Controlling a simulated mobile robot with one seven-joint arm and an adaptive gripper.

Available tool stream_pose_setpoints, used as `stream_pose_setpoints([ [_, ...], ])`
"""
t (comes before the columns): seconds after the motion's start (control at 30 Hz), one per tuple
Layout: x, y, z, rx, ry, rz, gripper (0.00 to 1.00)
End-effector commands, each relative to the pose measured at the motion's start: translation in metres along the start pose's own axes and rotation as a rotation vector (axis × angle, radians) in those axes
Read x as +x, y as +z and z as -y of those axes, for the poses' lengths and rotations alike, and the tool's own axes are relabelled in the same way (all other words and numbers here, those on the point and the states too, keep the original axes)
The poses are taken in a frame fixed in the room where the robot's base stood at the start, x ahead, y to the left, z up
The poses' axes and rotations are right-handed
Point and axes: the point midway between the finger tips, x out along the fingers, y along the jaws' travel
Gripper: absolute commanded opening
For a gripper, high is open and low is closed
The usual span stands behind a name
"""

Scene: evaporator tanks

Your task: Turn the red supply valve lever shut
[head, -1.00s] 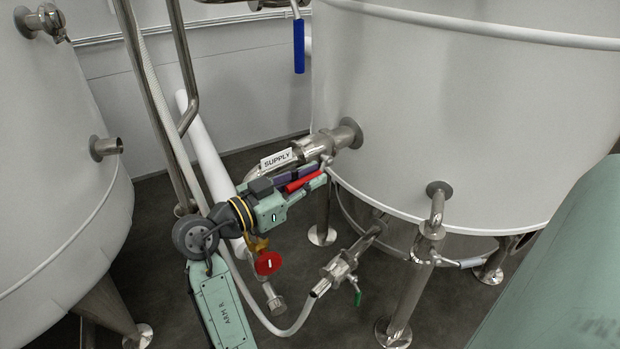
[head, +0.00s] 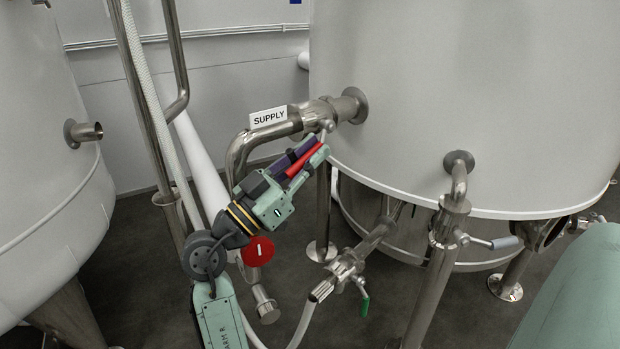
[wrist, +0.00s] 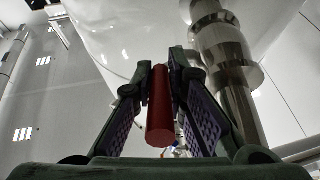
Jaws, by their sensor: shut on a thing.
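The red supply valve lever (head: 305,161) slants down and to the left from the valve on the pipe marked SUPPLY (head: 269,117). My gripper (head: 300,160) is at the lever, with its fingers along both sides of it. In the wrist view the red lever (wrist: 160,108) stands between the two purple-padded fingers, and my gripper (wrist: 160,85) is shut on it near the fingertips. The valve body (head: 325,127) is at the lever's upper end, by the tank wall. The lever's far end is partly hidden by the fingers.
The large tank (head: 450,90) stands right behind the valve. A green-handled valve (head: 364,303) and a grey-handled valve (head: 500,243) are lower right. Steel pipes (head: 150,100) rise on the left.

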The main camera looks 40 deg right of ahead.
Motion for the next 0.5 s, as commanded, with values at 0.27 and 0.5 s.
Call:
stream_pose_setpoints([
  [0.27,-0.0012,0.0071,0.0003,-0.001,-0.002,-0.067,0.0],
  [0.5,-0.0001,0.0055,0.0007,-0.001,-0.003,-0.08,0.0],
])
